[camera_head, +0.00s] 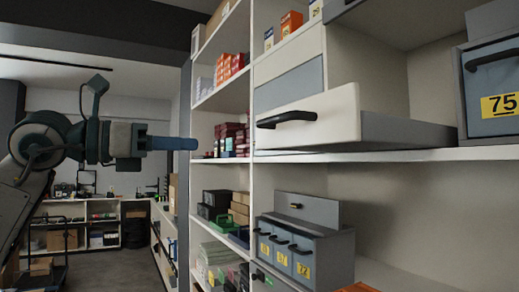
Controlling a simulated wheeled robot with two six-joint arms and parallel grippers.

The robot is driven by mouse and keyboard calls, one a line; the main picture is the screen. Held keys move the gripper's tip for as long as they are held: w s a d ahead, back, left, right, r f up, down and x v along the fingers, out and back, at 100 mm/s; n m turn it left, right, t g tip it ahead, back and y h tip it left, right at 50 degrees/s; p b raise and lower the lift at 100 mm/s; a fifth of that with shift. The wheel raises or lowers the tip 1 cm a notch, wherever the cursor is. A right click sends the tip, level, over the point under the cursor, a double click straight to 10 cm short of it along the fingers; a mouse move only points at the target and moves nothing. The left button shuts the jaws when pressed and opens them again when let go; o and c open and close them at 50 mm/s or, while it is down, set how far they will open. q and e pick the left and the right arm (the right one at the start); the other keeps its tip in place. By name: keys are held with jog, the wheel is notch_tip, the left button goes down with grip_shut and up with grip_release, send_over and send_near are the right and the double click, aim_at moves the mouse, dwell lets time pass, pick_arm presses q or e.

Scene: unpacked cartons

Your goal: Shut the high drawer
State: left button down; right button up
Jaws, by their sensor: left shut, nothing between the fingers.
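The high drawer (315,121) is a white front with a black handle (286,119), at the middle right. It stands pulled out from its shelf unit, and its grey side shows to the right of the front. My left gripper (194,144) comes in from the left and points right. Its fingers are shut and empty, left of the drawer front and apart from it by a clear gap. My right gripper does not show.
A white shelf unit (288,174) carries boxes of several colours. A grey drawer box (302,243) with yellow labels stands below the drawer. A grey bin labelled 75 (490,82) stands at the right. Open floor (112,262) shows at the lower left.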

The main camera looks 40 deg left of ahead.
aim_at(265, 147)
pick_arm(q)
jog(key=p+x, duration=0.3)
jog(key=x, duration=0.1)
jog(key=p+x, duration=0.3)
jog(key=x, duration=0.1)
jog(key=p+x, duration=0.2)
jog(key=x, duration=0.2)
jog(key=shift+w+d+r+p, duration=0.1)
jog(key=shift+r+p, duration=0.2)
jog(key=shift+p, duration=0.1)
jog(key=shift+w+d+f, duration=0.15)
jog(key=shift+w+f, duration=0.05)
jog(key=shift+w, duration=0.25)
